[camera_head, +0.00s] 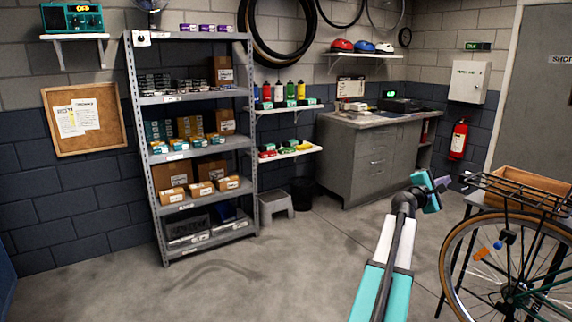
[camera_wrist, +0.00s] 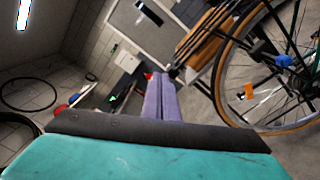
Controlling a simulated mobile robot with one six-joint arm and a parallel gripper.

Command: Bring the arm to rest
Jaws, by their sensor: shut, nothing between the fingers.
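My gripper (camera_head: 441,184) is at the end of my teal and white arm, held up in the air in the right half of the head view. In the wrist view, the purple fingers of my gripper (camera_wrist: 158,90) are together with nothing between them. The gripper is left of the bicycle wheel (camera_head: 510,265) and apart from it in the head view. The wheel also shows at the right of the wrist view (camera_wrist: 233,110), which is tilted.
A bicycle rack (camera_head: 520,190) and a wooden crate (camera_head: 535,184) are at the right. A grey shelf unit (camera_head: 160,195) stands at the left. A counter (camera_head: 365,160) and step stool (camera_head: 277,206) stand at the back. The floor (camera_head: 290,275) between is clear.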

